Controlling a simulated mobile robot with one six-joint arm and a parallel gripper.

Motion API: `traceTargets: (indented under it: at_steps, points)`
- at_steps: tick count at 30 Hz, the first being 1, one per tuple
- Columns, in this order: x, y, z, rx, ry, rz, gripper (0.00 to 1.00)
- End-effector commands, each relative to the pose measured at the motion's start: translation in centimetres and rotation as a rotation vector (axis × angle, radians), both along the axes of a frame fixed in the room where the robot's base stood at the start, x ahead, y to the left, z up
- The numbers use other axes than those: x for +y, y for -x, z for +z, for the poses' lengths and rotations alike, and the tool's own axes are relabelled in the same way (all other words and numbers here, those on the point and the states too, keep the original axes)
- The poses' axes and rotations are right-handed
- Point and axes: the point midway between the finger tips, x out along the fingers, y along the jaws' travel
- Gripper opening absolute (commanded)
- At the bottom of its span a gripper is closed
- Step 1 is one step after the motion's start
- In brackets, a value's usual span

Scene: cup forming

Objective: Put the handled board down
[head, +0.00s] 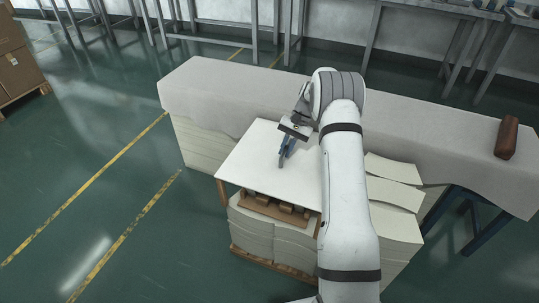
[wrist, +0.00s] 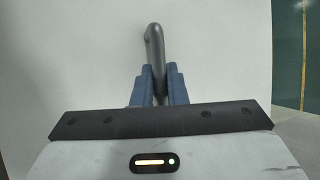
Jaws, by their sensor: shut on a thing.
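The handled board (head: 255,153) is a flat white panel with a dark grey handle (wrist: 154,48) standing on its face. In the head view the board lies roughly level above a pallet and stacks of sheets, its far edge near the grey cloth. I cannot tell whether it touches what is below. My gripper (head: 284,154) is over the board's middle. In the wrist view its blue fingers (wrist: 153,84) are closed on the handle from both sides. My arm hides the board's right part.
A long table with a grey cloth (head: 205,88) runs behind the board, with a brown object (head: 507,137) at its right end. Sheet stacks (head: 275,238) stand below, and more sheets (head: 393,168) lie right of my arm. The green floor at left is open.

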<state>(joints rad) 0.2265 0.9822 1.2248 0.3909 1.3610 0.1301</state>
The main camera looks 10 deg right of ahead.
Motion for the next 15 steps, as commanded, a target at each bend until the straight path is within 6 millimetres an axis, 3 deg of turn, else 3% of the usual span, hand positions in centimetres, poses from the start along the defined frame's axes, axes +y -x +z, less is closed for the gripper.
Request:
traceTargets:
  at_steps: [3,13,14,15]
  points:
    - [-0.03,-0.06,-0.92,-0.003,0.001,0.000,0.00]
    - [-0.06,-0.04,-1.20,-0.002,0.000,0.000,0.00]
    - [-0.06,-0.02,-1.20,-0.002,0.001,0.000,0.15]
    - [-0.07,-0.02,-1.19,-0.002,0.001,0.000,0.18]
